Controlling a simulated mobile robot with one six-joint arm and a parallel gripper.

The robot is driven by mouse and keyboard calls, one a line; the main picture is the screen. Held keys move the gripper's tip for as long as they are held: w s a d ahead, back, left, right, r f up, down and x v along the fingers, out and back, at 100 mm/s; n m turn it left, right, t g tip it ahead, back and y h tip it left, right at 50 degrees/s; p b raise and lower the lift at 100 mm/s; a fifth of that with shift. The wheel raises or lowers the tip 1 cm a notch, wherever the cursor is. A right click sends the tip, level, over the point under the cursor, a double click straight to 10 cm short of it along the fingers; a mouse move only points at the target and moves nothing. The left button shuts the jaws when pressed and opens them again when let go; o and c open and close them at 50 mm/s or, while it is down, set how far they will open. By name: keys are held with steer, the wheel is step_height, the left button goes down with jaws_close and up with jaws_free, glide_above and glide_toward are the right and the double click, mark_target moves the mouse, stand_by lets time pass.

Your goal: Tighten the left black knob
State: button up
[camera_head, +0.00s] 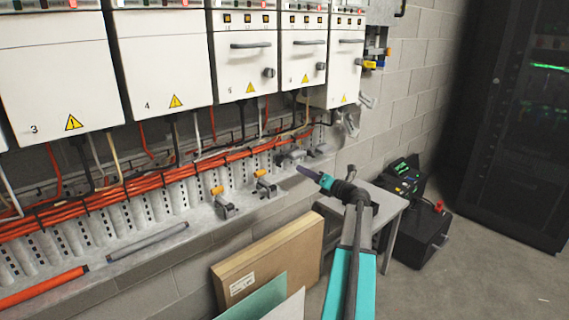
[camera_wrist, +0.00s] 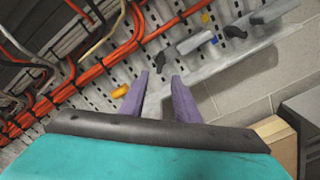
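My gripper (camera_head: 308,174) has purple fingers and reaches toward the perforated cable tray in the head view. In the wrist view its two fingers (camera_wrist: 158,82) are apart with nothing between them. Beyond the fingertips, a black knob-like part (camera_wrist: 162,58) sits at the left end of a grey block (camera_wrist: 195,42) on the tray. A second black part (camera_wrist: 235,32) sits to its right, by another grey block (camera_wrist: 275,10). The fingers appear apart from both. In the head view the grey blocks (camera_head: 291,157) are small, and their black parts are hard to make out.
Orange-tipped clamps (camera_head: 260,173) stand on the tray ledge left of my gripper. Orange cables (camera_head: 150,182) run along the tray under white drive cabinets (camera_head: 245,55). A small table (camera_head: 385,205), a cardboard-coloured panel (camera_head: 270,262) and a black case (camera_head: 420,235) stand below.

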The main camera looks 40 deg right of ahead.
mark_target(283, 161)
steer(key=w, duration=0.4)
steer(key=w+p, duration=0.1)
steer(key=w, duration=0.3)
steer(key=w+d, duration=0.1)
steer(key=w, duration=0.3)
steer(key=shift+w+p, duration=0.25)
steer(key=shift+p, duration=0.1)
